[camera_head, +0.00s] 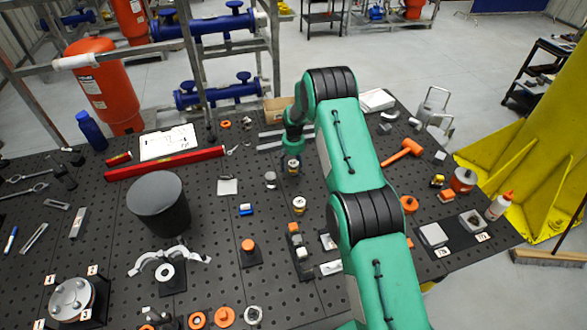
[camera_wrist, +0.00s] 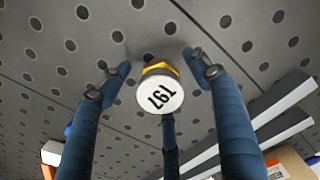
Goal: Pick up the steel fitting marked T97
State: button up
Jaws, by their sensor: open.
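The steel fitting (camera_wrist: 160,92) has a round white top and a yellow band.
A similar round fitting (camera_head: 299,204) stands nearer on the table. A small grey disc (camera_head: 270,180) is to the left. Metal bars (camera_wrist: 265,125) lie close beside my gripper, with a cardboard box (camera_head: 277,108) behind. A black cylinder (camera_head: 158,204) stands farther left.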

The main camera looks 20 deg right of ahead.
aim_at(293, 163)
jog(key=c, duration=1.4)
jog(key=shift+r, duration=0.15)
jog(key=shift+r+b, duration=0.8)
jog(key=shift+r, duration=4.1)
